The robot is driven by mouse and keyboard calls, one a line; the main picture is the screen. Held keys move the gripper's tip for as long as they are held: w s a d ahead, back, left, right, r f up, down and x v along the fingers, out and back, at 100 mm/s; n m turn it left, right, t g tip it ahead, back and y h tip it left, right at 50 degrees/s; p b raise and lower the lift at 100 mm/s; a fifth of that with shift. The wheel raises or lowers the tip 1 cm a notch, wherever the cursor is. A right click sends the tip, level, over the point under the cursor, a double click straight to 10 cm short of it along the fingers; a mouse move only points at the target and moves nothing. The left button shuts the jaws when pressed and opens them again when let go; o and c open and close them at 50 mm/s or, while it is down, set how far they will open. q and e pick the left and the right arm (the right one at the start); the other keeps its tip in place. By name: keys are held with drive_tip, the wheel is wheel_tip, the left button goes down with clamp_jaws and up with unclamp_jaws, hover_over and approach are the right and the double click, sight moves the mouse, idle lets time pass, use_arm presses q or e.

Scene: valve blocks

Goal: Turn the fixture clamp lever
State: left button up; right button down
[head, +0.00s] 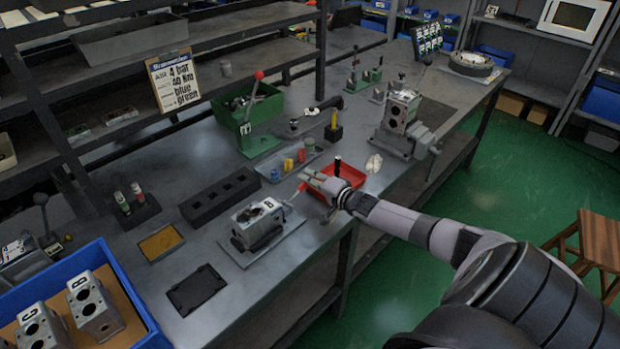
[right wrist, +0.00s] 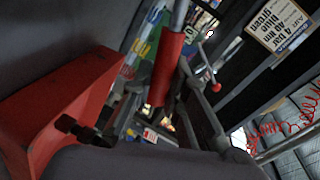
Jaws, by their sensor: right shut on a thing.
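The fixture (head: 290,222) is a flat plate on the bench carrying a grey valve block (head: 255,221) marked B. A clamp lever with a red handle (head: 297,193) rises from its right side. My right gripper (head: 308,179) reaches in from the right and is shut on the lever's red handle. In the right wrist view the red handle (right wrist: 168,65), on a grey rod, stands between the fingers, one of them dark grey at the right (right wrist: 205,105). My left gripper is out of view.
A red tray (head: 353,174) sits right by my right gripper; its wall fills the left of the wrist view (right wrist: 60,100). A black slotted block (head: 220,195) and a green press with a red-knobbed lever (head: 258,145) stand behind. A blue bin (head: 125,280) is at lower left.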

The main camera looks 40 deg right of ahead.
drive_tip(key=shift+f, duration=0.15)
drive_tip(key=c, duration=1.6)
unclamp_jaws()
drive_tip(key=shift+o, duration=0.2)
drive_tip(key=s, duration=0.4)
drive_tip(key=s+r, duration=0.1)
drive_tip(key=s, duration=0.3)
drive_tip(key=s+r, duration=0.1)
drive_tip(key=s, duration=0.2)
drive_tip(key=shift+s+d+r, duration=0.15)
drive_tip(key=shift+s+r, duration=0.05)
drive_tip(key=shift+s, duration=0.2)
